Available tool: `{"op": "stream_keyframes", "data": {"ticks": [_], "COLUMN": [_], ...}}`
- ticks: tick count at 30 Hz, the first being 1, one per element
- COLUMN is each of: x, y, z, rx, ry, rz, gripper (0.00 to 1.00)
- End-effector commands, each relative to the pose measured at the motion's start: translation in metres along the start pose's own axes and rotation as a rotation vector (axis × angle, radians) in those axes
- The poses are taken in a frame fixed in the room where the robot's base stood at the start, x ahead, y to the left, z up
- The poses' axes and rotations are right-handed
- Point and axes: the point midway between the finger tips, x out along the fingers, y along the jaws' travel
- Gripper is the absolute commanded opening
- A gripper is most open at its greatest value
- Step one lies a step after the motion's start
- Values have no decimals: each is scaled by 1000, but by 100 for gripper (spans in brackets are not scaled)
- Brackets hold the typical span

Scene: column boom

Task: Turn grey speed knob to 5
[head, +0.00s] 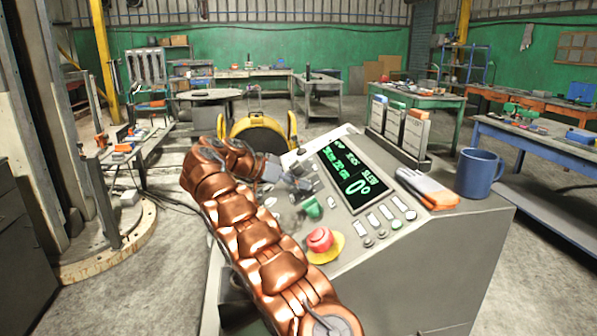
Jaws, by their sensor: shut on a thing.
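A grey sloped control console (440,230) fills the centre right. My copper-coloured arm reaches up from the bottom to its panel. My gripper (306,184) is at the upper left of the panel, shut on the grey speed knob, which the fingers mostly hide. The knob's scale and pointer cannot be read here. A dark display (345,175) with green text and a large 0° is just right of the gripper. A green knob (312,207) sits just below the gripper.
A red emergency button (320,239) on a yellow base is nearer me on the panel. Several small buttons (387,212) lie below the display. Gloves (428,190), a blue mug (478,173) and a binder rack (402,135) stand on the console's right side.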

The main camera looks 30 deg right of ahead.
Motion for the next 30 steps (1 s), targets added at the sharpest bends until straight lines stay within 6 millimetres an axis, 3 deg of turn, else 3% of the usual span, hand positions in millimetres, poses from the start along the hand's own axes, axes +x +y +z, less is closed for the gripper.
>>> {"op": "stream_keyframes", "data": {"ticks": [12,30], "x": [-1,1], "y": [-1,-1], "z": [-3,-3], "rx": [137,176], "ry": [-8,-8], "rz": [84,104], "gripper": [3,3]}}
